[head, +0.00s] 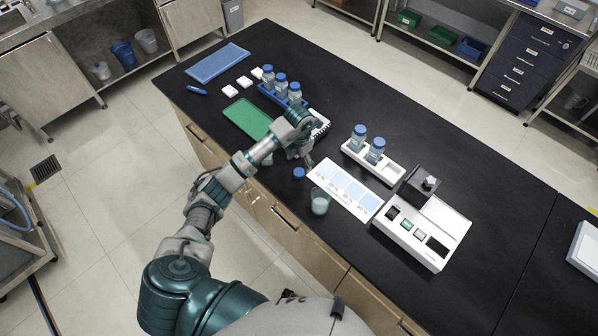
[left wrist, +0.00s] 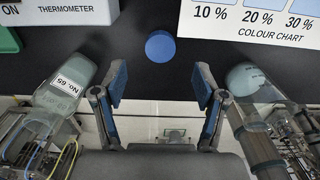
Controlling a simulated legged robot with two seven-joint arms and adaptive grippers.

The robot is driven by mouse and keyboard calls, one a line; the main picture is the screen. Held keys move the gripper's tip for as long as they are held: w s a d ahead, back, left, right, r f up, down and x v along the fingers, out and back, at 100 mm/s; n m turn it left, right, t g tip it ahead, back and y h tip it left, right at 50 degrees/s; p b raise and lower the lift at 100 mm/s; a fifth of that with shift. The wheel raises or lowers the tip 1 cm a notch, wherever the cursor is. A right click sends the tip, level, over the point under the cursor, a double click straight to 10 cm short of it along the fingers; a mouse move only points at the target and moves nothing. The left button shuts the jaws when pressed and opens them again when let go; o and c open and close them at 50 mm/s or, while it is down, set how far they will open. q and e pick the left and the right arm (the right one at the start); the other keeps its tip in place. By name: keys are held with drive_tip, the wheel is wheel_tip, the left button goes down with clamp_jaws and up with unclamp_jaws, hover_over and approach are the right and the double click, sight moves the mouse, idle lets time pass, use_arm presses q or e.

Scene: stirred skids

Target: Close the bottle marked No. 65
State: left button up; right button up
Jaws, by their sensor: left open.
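The bottle marked No. 65 (left wrist: 68,84) is clear, with a white label, and shows at the left of the left wrist view. Its mouth is not clearly seen; in the head view my arm largely hides it. A loose blue cap (head: 299,173) lies on the black bench; it also shows in the left wrist view (left wrist: 160,46), ahead of and between my fingers. My left gripper (left wrist: 161,84) is open and empty, above the bench edge side of the cap; it also shows in the head view (head: 303,158). My right gripper is not in view.
A beaker (head: 320,203) stands right of the cap, near the bench edge. The colour chart (head: 345,188) lies beyond. A white rack (head: 373,166) and a blue rack (head: 282,97) hold blue-capped bottles. A green mat (head: 246,119) lies left; a white instrument (head: 421,229) stands right.

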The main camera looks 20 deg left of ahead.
sight(299, 172)
use_arm(q)
drive_tip(key=shift+f, duration=0.3)
drive_tip(key=shift+f+p, duration=0.65)
drive_tip(key=shift+f, duration=1.95)
drive_tip(key=c, duration=0.8)
